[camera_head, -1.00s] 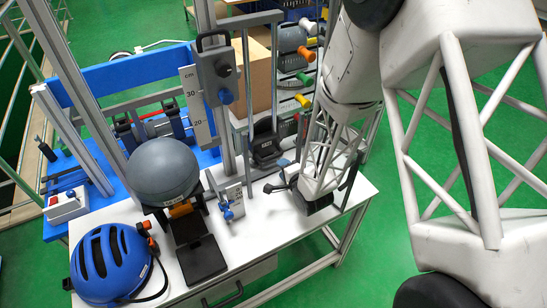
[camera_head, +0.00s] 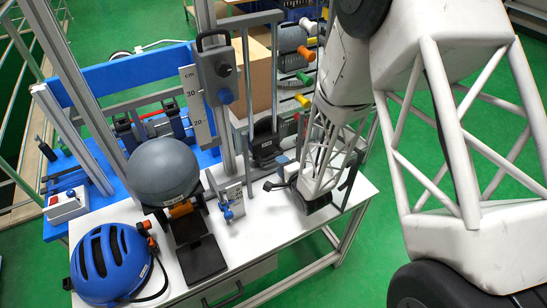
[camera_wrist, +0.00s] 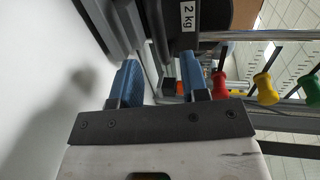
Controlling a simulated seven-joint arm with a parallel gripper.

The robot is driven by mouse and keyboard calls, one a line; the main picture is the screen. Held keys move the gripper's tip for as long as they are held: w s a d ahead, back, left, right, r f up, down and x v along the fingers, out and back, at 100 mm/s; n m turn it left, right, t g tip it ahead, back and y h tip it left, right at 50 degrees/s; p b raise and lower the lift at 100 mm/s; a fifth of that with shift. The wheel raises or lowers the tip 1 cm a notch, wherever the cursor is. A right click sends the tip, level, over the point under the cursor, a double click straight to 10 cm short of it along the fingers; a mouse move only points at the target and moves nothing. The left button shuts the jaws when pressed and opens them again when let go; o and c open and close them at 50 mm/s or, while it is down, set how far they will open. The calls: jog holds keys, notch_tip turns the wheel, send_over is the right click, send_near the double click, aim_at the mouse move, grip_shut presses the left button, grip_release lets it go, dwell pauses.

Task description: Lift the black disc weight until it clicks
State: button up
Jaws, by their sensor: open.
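The black disc weight (camera_head: 264,145) sits low between two upright rods of the drop tower in the head view. In the wrist view, its dark body (camera_wrist: 215,14) fills the top, with a white "2 kg" label (camera_wrist: 188,15). My gripper (camera_head: 275,174) is open, low over the white table, at the near right side of the weight. In the wrist view, my gripper's two blue fingertips (camera_wrist: 159,77) are spread apart with nothing gripped between them. The tips point towards the weight's underside; whether they touch it is unclear.
A grey ball (camera_head: 162,170) and a blue helmet (camera_head: 110,262) stand left on the white table (camera_head: 280,225). Coloured-handled tools (camera_head: 297,62) hang behind. The table's front right is clear.

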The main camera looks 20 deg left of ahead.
aim_at(264, 150)
jog(key=shift+x, duration=3.2)
grip_shut()
